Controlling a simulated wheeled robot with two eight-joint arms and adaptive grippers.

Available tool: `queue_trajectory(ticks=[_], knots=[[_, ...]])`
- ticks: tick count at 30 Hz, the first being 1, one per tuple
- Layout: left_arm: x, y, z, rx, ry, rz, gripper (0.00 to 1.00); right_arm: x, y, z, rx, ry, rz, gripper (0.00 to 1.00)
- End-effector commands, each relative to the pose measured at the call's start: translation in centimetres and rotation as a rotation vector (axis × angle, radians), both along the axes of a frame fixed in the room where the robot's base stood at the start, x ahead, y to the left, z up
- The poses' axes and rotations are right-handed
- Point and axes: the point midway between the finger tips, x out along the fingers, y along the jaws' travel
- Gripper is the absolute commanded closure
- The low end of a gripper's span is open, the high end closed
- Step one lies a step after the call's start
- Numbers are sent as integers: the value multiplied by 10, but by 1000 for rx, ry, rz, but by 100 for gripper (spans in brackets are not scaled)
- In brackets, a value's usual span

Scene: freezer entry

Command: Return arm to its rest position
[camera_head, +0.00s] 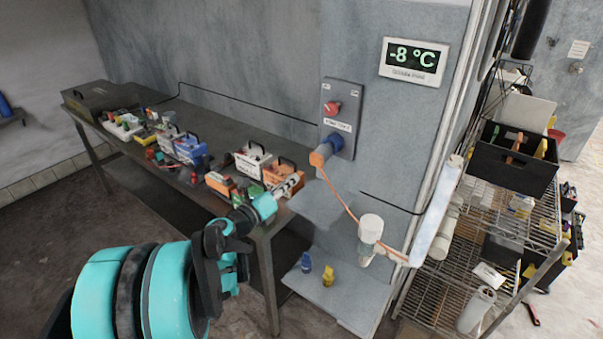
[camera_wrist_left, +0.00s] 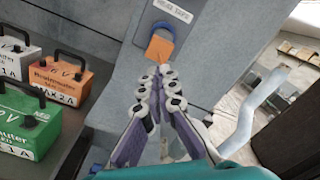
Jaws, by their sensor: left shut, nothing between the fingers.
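My teal left arm comes in from the lower left in the head view, and its left gripper (camera_head: 291,184) is at the right end of the workbench, in front of an orange box. In the left wrist view the fingers of the left gripper (camera_wrist_left: 157,80) are together with nothing between them. Behind the fingertips is an orange plug (camera_wrist_left: 158,48) in a blue socket on the wall column. The orange plug (camera_head: 320,157) also shows in the head view, right of and above the gripper, apart from it. My right gripper is in neither view.
The metal workbench (camera_head: 212,148) carries several boxes with handles. The wall panel (camera_head: 342,95) has a red knob, and an orange cable hangs from the plug. A wire rack (camera_head: 515,240) with bins stands at the right. Open floor lies left of the bench.

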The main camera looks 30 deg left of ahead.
Motion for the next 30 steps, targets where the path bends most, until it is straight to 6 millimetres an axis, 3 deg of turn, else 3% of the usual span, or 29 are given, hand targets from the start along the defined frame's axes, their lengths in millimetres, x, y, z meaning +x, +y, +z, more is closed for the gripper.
queue_trajectory(ticks=[3,7,17,20,23,27,30], knots=[[-23,2,0,0,0,2,100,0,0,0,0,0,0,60],[-38,4,0,0,0,1,100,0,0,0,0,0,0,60],[-45,-3,-2,33,9,-13,100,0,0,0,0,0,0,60],[-41,-30,-10,201,52,-65,100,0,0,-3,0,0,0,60],[-42,-79,-29,543,117,-186,100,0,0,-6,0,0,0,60],[-64,-154,-65,1193,151,-460,100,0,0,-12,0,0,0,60],[-91,-193,-90,1667,100,-692,100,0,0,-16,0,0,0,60]])
